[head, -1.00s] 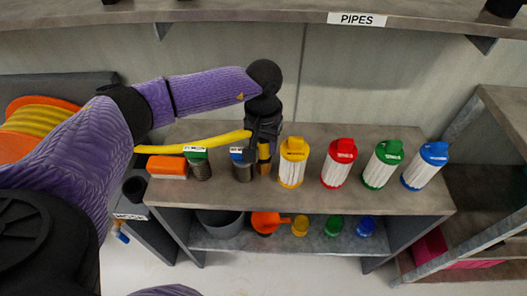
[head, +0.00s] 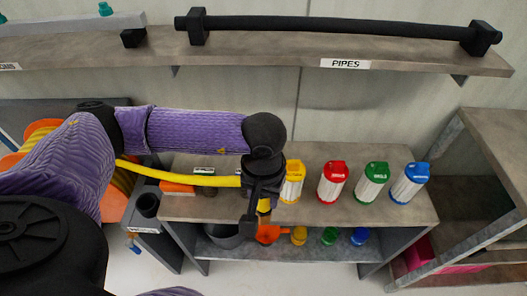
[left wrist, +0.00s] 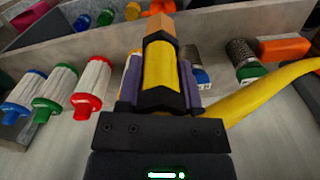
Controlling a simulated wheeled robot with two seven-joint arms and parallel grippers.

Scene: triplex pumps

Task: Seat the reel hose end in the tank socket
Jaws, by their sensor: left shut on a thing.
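My left gripper (head: 263,208) is shut on the yellow hose end (left wrist: 160,68), in front of the yellow filter, near the bench's front edge. The hose end has a copper-coloured tip (left wrist: 158,25), which points away from the wrist. The yellow hose (head: 180,176) runs left from the gripper, behind my arm, to the orange reel (head: 112,200), which is partly hidden. A black round cup (head: 147,204) stands on a dark box at the left; I cannot tell whether it is the tank socket. My right gripper is out of view.
Yellow (head: 292,182), red (head: 332,182), green (head: 371,183) and blue (head: 409,184) filters stand in a row on the bench (head: 390,217). An orange block (head: 177,187) and cans are left. A lower shelf holds coloured parts. A black pipe (head: 340,25) lies on the upper shelf.

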